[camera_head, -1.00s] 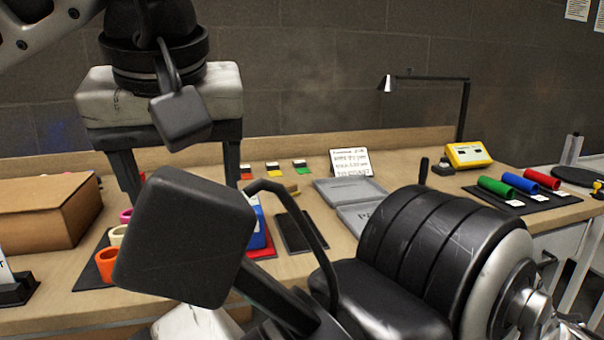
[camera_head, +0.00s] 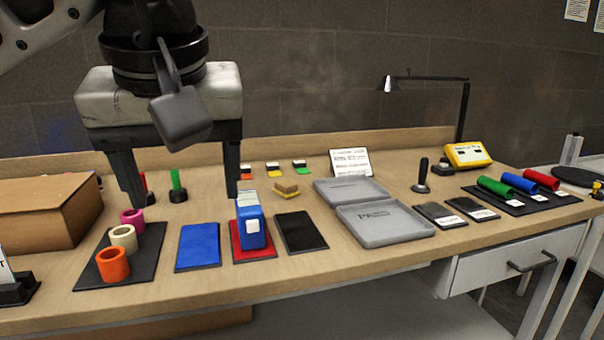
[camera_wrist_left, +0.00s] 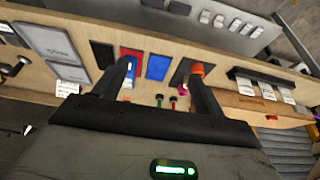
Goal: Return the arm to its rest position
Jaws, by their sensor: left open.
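My left gripper (camera_head: 182,198) hangs above the left part of the workbench (camera_head: 300,268), pointing down, with its two fingers wide apart and nothing between them. In the left wrist view the same open gripper (camera_wrist_left: 160,72) shows over the bench. My right arm and its gripper are out of both views. A blue block-like item with a white front (camera_head: 251,225) stands on the red mat (camera_head: 238,252), to the right of the left gripper.
A blue mat (camera_head: 199,246) and a black mat (camera_head: 301,232) flank the red one. Several rings, including an orange one (camera_head: 112,265), stand on a dark mat at left. A cardboard box (camera_head: 40,215), an open grey case (camera_head: 380,222) and a lamp (camera_head: 463,110) also stand here.

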